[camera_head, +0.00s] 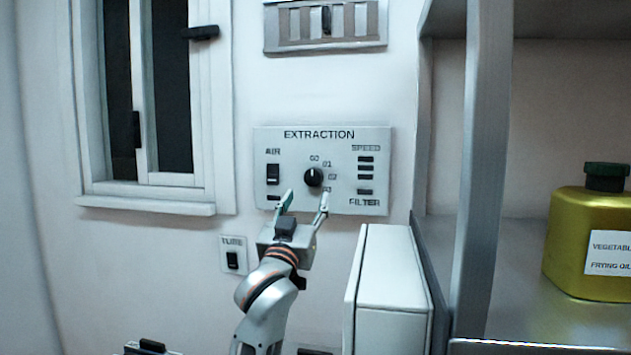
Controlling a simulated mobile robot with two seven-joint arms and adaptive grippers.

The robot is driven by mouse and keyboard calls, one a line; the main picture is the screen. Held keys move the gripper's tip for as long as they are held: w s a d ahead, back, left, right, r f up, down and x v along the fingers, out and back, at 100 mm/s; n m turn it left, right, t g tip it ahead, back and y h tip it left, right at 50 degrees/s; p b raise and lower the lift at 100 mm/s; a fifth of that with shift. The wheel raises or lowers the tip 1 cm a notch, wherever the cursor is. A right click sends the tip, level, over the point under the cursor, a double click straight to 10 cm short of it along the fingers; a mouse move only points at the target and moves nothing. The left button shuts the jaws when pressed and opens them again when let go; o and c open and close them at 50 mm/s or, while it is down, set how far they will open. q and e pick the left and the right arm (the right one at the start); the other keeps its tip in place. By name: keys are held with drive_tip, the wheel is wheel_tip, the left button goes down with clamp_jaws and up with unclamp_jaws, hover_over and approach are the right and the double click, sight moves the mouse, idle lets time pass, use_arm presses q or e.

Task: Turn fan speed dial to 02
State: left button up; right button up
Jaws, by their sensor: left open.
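The fan speed dial (313,178) is a round black knob on the grey extraction panel (335,205) on the wall. Marks 00, 01, 02 and 03 run around its upper and right side. A small light line on the knob appears to point up, near 00, but it is too small to be sure. My left gripper (306,203) is open and empty, just below the dial. Its two fingers point up at the panel, one to each side of the dial's lower edge, and they appear apart from the knob. My right gripper is not in view.
A black air switch (273,174) is left of the dial, and speed indicators (366,170) are right. A tube switch (232,258) sits lower left. A white box (390,275) stands right of my arm, beside a metal shelf (483,150) holding an oil can (580,235). A window (150,100) is at left.

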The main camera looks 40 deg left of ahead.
sight(312, 178)
use_arm(q)
drive_tip(key=x, duration=0.3)
drive_tip(key=p+x, duration=0.1)
drive_tip(key=x, duration=0.2)
drive_tip(key=shift+s+a+r, duration=0.1)
drive_tip(key=shift+s+r, duration=0.15)
drive_tip(key=shift+r, duration=0.15)
drive_tip(key=shift+x, duration=0.85)
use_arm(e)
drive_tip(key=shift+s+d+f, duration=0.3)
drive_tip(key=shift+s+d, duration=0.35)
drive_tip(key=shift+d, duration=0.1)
use_arm(q)
drive_tip(key=shift+c, duration=0.3)
drive_tip(key=c, duration=1)
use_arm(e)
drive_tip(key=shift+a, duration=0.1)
